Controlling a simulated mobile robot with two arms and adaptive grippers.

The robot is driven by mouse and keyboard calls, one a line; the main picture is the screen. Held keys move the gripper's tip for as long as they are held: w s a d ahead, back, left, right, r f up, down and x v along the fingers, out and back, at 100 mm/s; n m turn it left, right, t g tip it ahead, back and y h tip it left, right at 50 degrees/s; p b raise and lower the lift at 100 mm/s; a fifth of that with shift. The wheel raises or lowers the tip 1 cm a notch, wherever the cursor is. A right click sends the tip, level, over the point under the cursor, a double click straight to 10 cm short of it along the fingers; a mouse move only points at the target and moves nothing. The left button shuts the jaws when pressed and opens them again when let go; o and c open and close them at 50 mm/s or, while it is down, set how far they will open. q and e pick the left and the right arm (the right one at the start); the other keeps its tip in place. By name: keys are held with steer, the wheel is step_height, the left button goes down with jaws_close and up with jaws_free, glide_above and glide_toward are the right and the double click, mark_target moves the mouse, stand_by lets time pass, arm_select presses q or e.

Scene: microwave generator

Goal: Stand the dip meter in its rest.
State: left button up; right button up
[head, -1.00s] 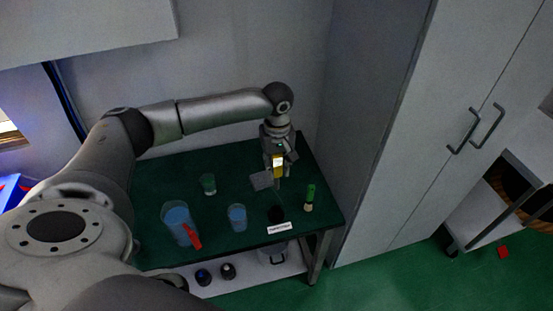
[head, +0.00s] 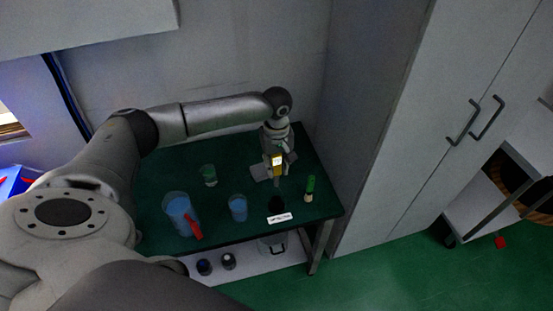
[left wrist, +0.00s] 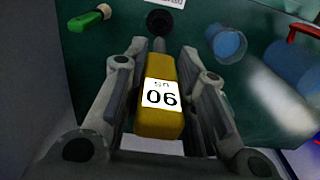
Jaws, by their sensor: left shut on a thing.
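The dip meter (head: 277,161) has a yellow body with a white display and a thin grey probe pointing down. My left gripper (head: 278,155) is shut on its body, above the table. In the left wrist view the dip meter (left wrist: 160,112) sits between the two fingers of my left gripper (left wrist: 161,65), and its display reads upside down. A round black holder, apparently the rest (head: 276,204), stands on the table behind a white label. It also shows in the left wrist view (left wrist: 160,20), just beyond the probe tip. The probe appears apart from it. My right gripper is not in view.
A tall grey cabinet (head: 390,150) closes off the right side.

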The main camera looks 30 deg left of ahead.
arm_select(q)
steer(key=shift+f, duration=1.15)
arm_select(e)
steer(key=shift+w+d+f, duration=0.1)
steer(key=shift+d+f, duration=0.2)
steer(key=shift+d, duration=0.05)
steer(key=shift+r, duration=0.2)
arm_select(q)
steer(key=shift+p, duration=0.4)
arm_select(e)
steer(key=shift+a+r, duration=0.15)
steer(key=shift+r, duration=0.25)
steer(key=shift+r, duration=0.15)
arm_select(q)
steer(key=shift+p, duration=0.55)
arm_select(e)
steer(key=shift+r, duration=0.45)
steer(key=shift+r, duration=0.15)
